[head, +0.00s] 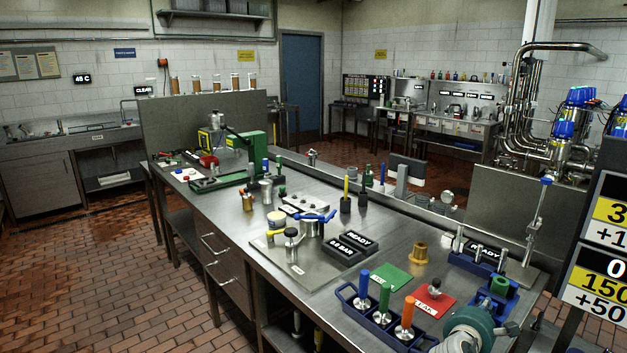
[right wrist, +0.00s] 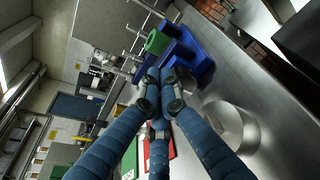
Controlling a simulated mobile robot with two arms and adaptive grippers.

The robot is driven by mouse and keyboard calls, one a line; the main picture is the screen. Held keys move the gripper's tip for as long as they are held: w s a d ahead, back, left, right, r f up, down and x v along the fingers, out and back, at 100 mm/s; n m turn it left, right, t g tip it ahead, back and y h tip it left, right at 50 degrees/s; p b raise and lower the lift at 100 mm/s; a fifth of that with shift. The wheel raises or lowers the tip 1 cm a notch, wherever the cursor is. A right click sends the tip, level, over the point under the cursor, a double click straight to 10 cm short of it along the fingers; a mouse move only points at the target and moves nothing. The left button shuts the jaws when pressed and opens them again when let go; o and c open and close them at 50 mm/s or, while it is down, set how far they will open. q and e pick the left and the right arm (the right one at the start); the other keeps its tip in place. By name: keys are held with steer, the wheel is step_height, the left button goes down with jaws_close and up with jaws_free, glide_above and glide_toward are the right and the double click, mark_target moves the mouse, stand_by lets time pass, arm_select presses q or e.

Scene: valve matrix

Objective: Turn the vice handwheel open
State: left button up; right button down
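A blue vice (head: 494,291) with a green cylinder (head: 500,285) upright in its jaws stands at the right front of the steel bench. The vice (right wrist: 187,58) and the green cylinder (right wrist: 157,42) also show in the right wrist view. My right gripper (head: 492,315) is at the near side of the vice. In the right wrist view its blue fingers (right wrist: 164,80) converge close together at the vice. I cannot make out the handwheel, nor whether the fingers touch or grip it; they cover that area. My left gripper is not in view.
A blue rack (head: 374,325) with several coloured-handled tools stands left of my right gripper. A red mat (head: 434,304), a green mat (head: 388,276) and a brass fitting (head: 420,252) lie nearby. A READY sign (head: 484,249) stands behind the vice. A dark display panel (head: 603,240) stands to the right.

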steer(key=shift+d+r+p, duration=0.1)
steer(key=shift+r+p, duration=0.2)
steer(key=shift+s+a+r, duration=0.1)
steer(key=shift+s+a, duration=0.2)
steer(key=s+a+p, duration=0.1)
steer(key=a, duration=0.1)
steer(key=s+a+p, duration=0.1)
steer(key=s, duration=0.1)
steer(key=shift+s+a+p, duration=0.2)
steer(key=shift+a+p, duration=0.15)
steer(key=shift+a, duration=0.05)
